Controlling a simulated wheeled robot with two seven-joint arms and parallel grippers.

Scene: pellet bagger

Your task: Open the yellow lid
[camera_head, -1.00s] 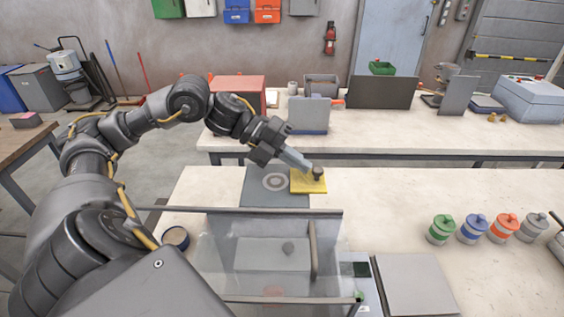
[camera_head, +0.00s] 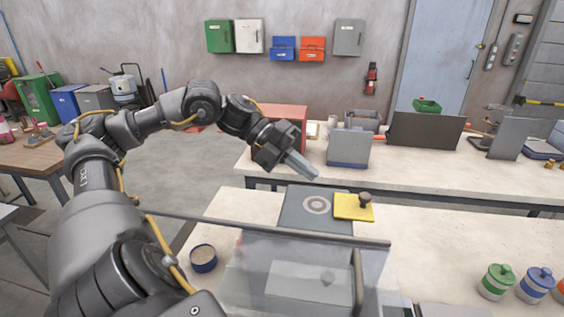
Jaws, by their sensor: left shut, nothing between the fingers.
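The yellow lid (camera_head: 346,211) is a flat square plate with a dark knob (camera_head: 365,199) standing on it. It lies at the right side of a grey panel (camera_head: 296,199) and beside a pale ring (camera_head: 317,205) on that panel. My left gripper (camera_head: 312,173) is shut and empty. It is above and to the left of the lid, apart from the knob, with its fingers pointing down to the right. My right gripper is not in view.
A clear-walled guard with a dark top bar (camera_head: 300,229) stands in front of the panel. A round tin (camera_head: 203,258) is on its left. Green (camera_head: 498,281) and blue (camera_head: 537,284) lidded jars stand at the right. The bench right of the lid is clear.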

